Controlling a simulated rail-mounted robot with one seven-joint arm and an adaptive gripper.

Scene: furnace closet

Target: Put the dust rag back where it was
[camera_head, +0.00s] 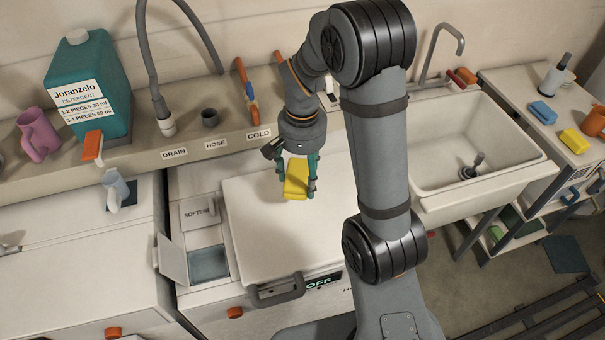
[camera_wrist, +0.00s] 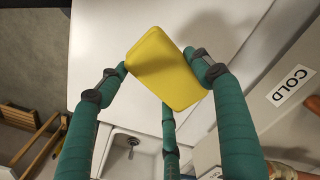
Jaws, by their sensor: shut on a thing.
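A yellow, block-like piece with rounded corners, which I take to be the dust rag (camera_head: 296,177), is held in my gripper (camera_head: 298,188). My gripper's green fingers are shut on it, and it hangs above the white washer lid (camera_head: 270,240). In the wrist view the rag (camera_wrist: 165,70) sits tilted between the fingertips (camera_wrist: 160,75), with pale washer top behind it. I cannot tell how high above the lid it is.
An open softener flap (camera_head: 173,260) stands left. The sink (camera_head: 470,150) is right; beyond it a counter holds a blue sponge (camera_head: 543,112) and a yellow sponge (camera_head: 573,141).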

